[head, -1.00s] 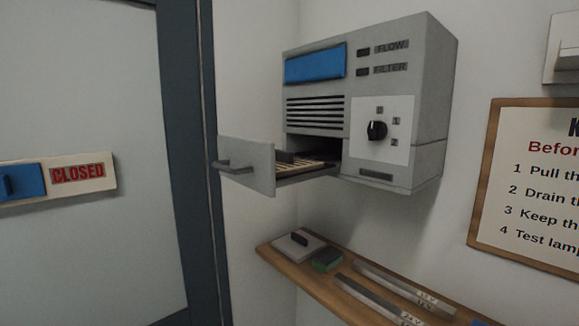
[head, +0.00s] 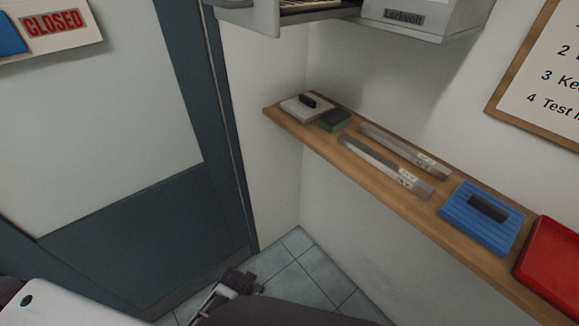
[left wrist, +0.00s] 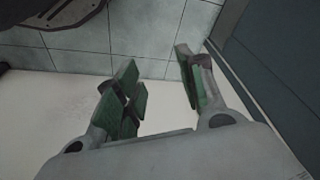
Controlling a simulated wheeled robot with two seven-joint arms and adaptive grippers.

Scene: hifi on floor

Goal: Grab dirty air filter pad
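A ribbed tan pad (head: 308,6), which looks like the dirty air filter pad, lies in the open drawer (head: 258,18) of the wall unit at the top of the head view. Only a strip of it shows, as the picture edge cuts it off. My left gripper (head: 235,285) is low over the floor at the bottom of the head view, well below the drawer. In the left wrist view its green-padded fingers (left wrist: 158,65) are apart with nothing between them. My right gripper is not in view.
A wooden shelf (head: 350,148) below the unit holds a pale pad with a black handle (head: 304,106), a green block (head: 335,121), two strips (head: 385,165), a blue ribbed pad (head: 482,218) and a red tray (head: 553,257). A door (head: 110,120) stands left. Tiled floor (head: 300,280) is clear.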

